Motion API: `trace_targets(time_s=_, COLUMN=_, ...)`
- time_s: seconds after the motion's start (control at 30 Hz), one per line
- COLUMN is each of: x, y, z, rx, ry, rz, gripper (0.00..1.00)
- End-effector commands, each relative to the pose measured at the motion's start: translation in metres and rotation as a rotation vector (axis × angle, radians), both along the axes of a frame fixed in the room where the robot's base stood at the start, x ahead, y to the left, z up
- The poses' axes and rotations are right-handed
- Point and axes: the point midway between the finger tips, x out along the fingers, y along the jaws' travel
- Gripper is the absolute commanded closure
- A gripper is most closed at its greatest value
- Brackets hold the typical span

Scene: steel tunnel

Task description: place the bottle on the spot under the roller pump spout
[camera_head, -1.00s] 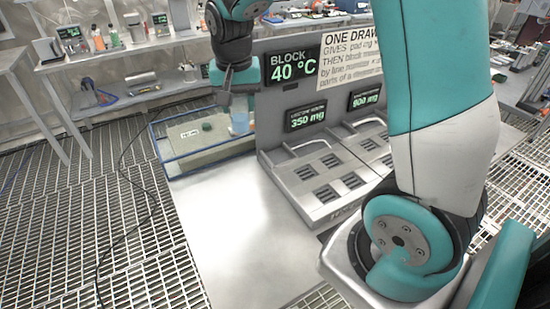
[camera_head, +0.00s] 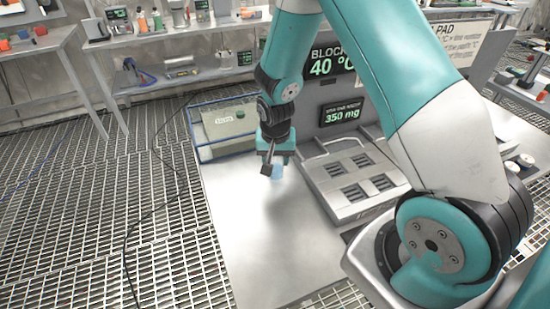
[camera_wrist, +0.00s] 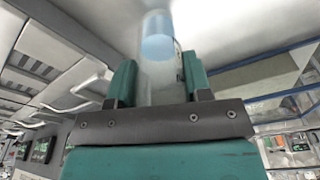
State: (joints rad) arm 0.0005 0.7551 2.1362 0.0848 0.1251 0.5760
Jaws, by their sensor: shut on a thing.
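My gripper (camera_head: 270,167) is shut on a clear bottle with light blue liquid (camera_head: 277,173), held above the bare steel bench top. In the wrist view the bottle (camera_wrist: 157,45) stands out between the two teal fingers, which press on its sides. In the head view the dark fingers partly hide it. I cannot make out a roller pump, its spout or the spot under it with certainty in either view.
A blue-edged glass tray (camera_head: 198,151) holding a pale box (camera_head: 228,119) lies behind and left. A grey block unit with slotted plates (camera_head: 360,182) stands right of my gripper. The bench top (camera_head: 255,245) in front is clear. Back shelves (camera_head: 185,82) carry labware.

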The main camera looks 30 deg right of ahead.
Motion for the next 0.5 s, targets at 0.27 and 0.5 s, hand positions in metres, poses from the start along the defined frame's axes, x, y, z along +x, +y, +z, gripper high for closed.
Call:
trace_targets(time_s=0.27, x=0.0002, y=0.0000, z=-0.0041, rx=0.000, ry=-0.001, rz=0.000, gripper=0.80)
trace_targets(time_s=0.5, x=0.0001, y=-0.0001, z=-0.0070, rx=0.000, ry=-0.001, rz=0.000, gripper=0.34)
